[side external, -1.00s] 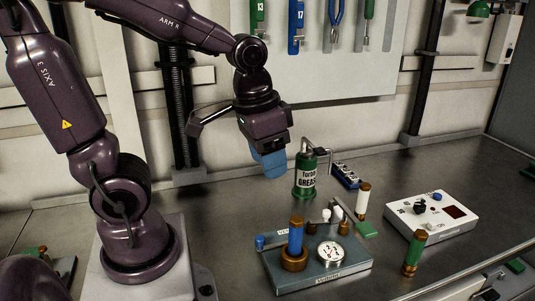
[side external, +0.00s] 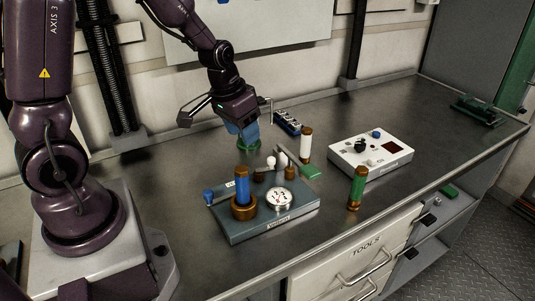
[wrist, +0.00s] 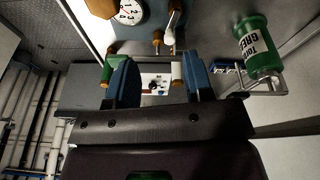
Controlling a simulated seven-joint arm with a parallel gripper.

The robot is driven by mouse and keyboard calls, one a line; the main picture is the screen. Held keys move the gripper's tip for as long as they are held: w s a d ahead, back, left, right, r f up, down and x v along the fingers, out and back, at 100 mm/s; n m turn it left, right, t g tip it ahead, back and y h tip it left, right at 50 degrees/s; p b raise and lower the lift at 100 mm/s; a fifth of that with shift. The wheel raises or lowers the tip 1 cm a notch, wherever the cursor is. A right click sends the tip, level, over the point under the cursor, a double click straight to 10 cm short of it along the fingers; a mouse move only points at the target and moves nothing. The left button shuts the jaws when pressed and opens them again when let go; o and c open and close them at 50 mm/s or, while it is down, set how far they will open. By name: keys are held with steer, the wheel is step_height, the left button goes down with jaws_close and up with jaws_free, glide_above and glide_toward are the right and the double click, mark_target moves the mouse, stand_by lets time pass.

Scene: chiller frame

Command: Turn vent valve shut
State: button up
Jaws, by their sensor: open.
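The grey-blue valve block (side external: 232,234) lies on the bench in the side view. It carries a blue-tipped lever (side external: 208,195) at its left, an upright blue cylinder (side external: 242,185) in a brass ring, a round dial (side external: 279,198) and a green-handled lever (side external: 311,171) at its right. A small label, too small to read now, sits near the blue-tipped lever; I cannot tell for certain which part is the vent valve. My gripper (side external: 249,138), with blue fingers, is open above and behind the block, touching none of its levers. In the wrist view my gripper (wrist: 160,82) is empty.
A green grease can (wrist: 259,47) stands behind my gripper, mostly hidden in the side view. A white control box (side external: 371,154) and a green-brown cylinder (side external: 357,188) stand right of the block. A white-and-brown cylinder (side external: 306,144) stands behind it. The bench front left is clear.

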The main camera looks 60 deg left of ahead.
mark_target(271, 158)
steer(key=shift+m+t+y, duration=0.3)
steer(key=shift+m+t, duration=0.1)
steer(key=shift+t, duration=0.5)
steer(key=w+x, duration=0.1)
steer(key=x, duration=0.8)
steer(key=w+a+r+x, duration=0.1)
steer(key=x, duration=0.3)
steer(key=shift+w+f, duration=0.2)
steer(key=shift+w, duration=0.2)
